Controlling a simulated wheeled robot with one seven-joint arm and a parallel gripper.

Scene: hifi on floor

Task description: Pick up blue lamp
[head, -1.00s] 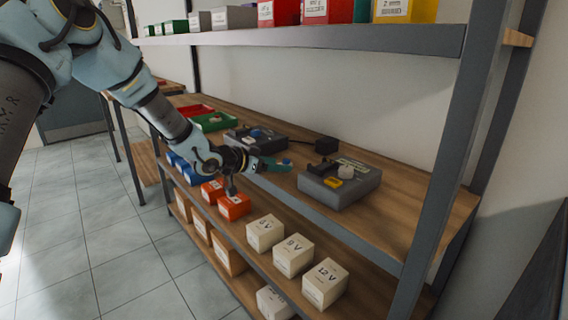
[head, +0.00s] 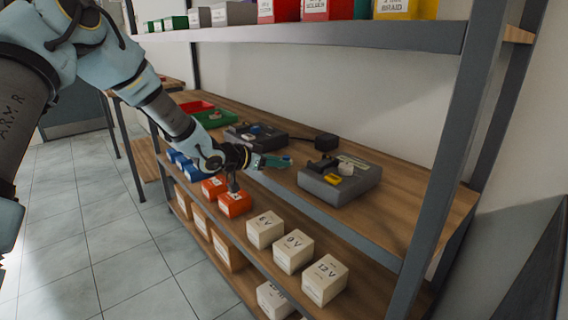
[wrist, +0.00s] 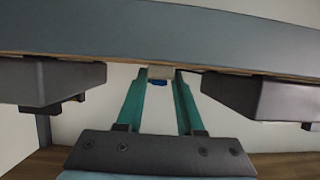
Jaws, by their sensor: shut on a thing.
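My gripper (head: 286,161) is over the front part of the wooden worktop, between two grey devices. Its teal fingers are shut on a small blue lamp (wrist: 160,83), which shows as a blue piece with a pale part between the fingertips in the wrist view (wrist: 162,72). The fingers hide part of the lamp. In the head view it is too small to tell whether the lamp is clear of the worktop.
The right grey device (head: 340,183) carries a yellow piece and a pale knob. The left grey device (head: 250,138) has small coloured parts. A black block (head: 326,142) stands behind. Labelled cream boxes (head: 293,251) and orange bins (head: 234,203) fill the lower shelf. An upper shelf (head: 330,37) hangs above.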

